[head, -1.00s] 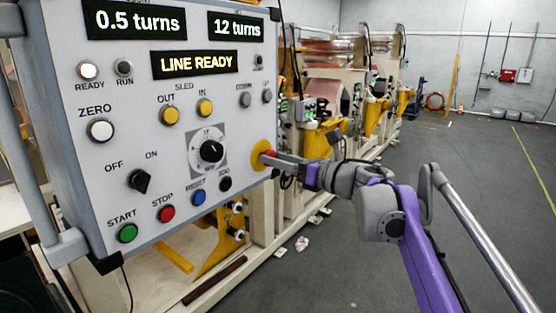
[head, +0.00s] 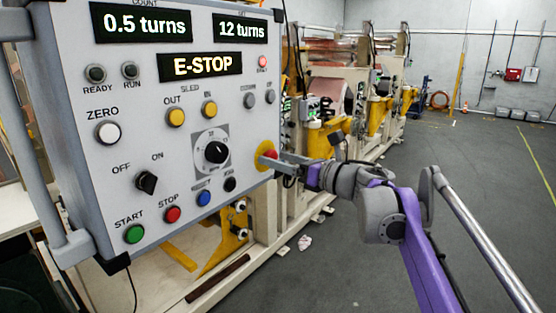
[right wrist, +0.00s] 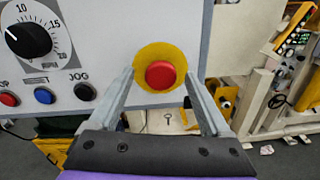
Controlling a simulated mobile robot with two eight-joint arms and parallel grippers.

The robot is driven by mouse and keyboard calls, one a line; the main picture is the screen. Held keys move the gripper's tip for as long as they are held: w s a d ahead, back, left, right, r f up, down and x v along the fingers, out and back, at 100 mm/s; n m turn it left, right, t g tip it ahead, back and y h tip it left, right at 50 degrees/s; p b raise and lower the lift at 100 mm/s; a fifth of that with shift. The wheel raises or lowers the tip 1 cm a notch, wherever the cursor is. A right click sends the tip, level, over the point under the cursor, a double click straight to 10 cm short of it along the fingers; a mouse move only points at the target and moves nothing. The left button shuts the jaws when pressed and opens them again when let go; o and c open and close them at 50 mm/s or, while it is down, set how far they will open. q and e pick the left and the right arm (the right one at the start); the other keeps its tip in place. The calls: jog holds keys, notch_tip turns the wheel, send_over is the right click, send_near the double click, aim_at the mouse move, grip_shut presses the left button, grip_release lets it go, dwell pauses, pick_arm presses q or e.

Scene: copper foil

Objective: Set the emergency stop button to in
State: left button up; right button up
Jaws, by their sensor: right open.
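The red emergency stop button (right wrist: 160,74) sits on a round yellow plate (right wrist: 181,55) at the right edge of the grey control panel (head: 100,205). In the head view the button (head: 270,154) is partly hidden by my right gripper (head: 281,161). The panel display (head: 201,66) reads "E-STOP", and a small red lamp (head: 262,61) at the upper right is lit. In the right wrist view my right gripper (right wrist: 160,80) is open, with one finger on each side of the button and nothing held. Whether the fingers touch the panel cannot be told. My left gripper is not in view.
Beside the emergency stop are a black dial (head: 216,152), a black off/on switch (head: 146,182) and coloured push buttons such as the red stop (head: 172,214). A large machine (head: 330,95) stands behind the panel. The grey floor (head: 475,190) at right is open.

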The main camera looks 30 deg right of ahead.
jog(key=b+v, duration=0.1)
jog(key=v, duration=0.9)
jog(key=s+a+f+m+g+h, duration=0.15)
jog(key=f+m+h, duration=0.45)
jog(key=f+m, duration=0.65)
jog(key=a+f+m+g+h, duration=0.15)
jog(key=f+m+h, duration=0.5)
jog(key=m, duration=1.05)
jog(key=s+a+f+m+g+y, duration=0.3)
jog(key=s+a+f, duration=0.5)
jog(key=f, duration=0.4)
jog(key=s+a+f+m+g+y, duration=0.3)
jog(key=s+a+f+m+g, duration=0.2)
jog(key=s+a+f, duration=0.3)
notch_tip(320, 180, down, 4)
jog(key=shift+s+f+m, duration=0.15)
jog(key=shift+s+m, duration=0.1)
jog(key=shift+m, duration=0.2)
